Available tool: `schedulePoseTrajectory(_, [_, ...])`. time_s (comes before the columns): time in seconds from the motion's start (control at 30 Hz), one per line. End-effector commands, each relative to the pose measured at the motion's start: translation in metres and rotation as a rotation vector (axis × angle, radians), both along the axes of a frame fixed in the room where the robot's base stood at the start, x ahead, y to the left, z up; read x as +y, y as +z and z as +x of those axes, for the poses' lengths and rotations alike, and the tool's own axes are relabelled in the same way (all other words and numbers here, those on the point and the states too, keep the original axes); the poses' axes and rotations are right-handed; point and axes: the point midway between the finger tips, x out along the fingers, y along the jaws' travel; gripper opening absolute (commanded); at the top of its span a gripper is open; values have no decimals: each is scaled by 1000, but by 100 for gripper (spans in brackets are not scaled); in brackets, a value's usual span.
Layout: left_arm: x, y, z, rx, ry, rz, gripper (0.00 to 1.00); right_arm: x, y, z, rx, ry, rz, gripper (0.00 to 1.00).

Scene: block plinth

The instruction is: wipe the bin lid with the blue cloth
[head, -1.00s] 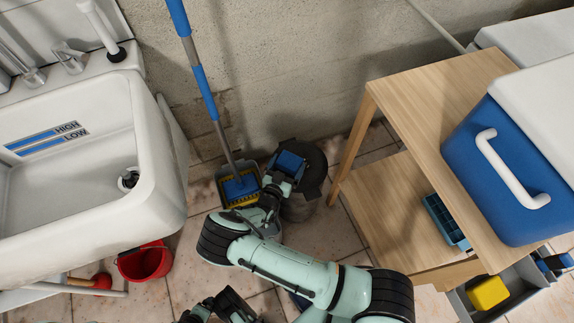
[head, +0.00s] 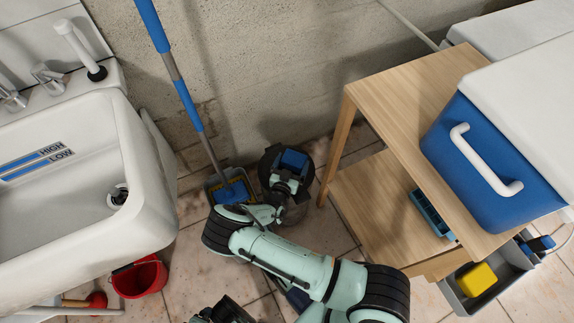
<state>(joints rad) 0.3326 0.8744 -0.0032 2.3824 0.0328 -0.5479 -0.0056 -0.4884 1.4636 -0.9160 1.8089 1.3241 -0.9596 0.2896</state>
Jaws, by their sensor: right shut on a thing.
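The dark round bin lid (head: 267,166) tops a bin on the tiled floor by the wall, in the upper middle of the head view. My right gripper (head: 291,168) is over the lid from above, shut on the blue cloth (head: 294,159). The cloth shows as a small blue patch at the jaws and appears to rest on the lid; its underside is hidden. The gripper and wrist cover part of the lid and bin. A dark part of my other arm shows at the bottom edge, but no left gripper can be made out.
A blue mop (head: 185,95) stands in a dustpan-like tray (head: 213,181) left of the bin. A white sink (head: 150,215) and red bucket (head: 139,277) are further left. A wooden shelf (head: 400,110) with a blue cooler (head: 480,180) stands close on the right.

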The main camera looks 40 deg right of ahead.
Motion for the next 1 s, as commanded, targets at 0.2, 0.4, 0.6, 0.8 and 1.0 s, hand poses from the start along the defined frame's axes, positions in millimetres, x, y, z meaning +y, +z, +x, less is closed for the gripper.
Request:
schedulePoseTrajectory(0.2, [0, 1, 0, 0, 0, 0, 89, -10, 1, -5, 8, -9, -2, 62])
schedulePoseTrajectory(0.4, [0, -2, 0, 0, 0, 0, 89, -6, 1, -3, 6, -10, -5, 62])
schedulePoseTrajectory(0.6, [0, -7, 1, 2, 0, 0, 89, 13, 2, 3, 4, -6, -2, 62])
schedulePoseTrajectory(0.8, [0, -11, 1, 2, 0, 0, 89, 27, 3, 8, 3, -5, -3, 62])
schedulePoseTrajectory(1.0, [0, -13, 1, 3, 0, -1, 89, 34, 2, 11, 3, -3, -2, 62])
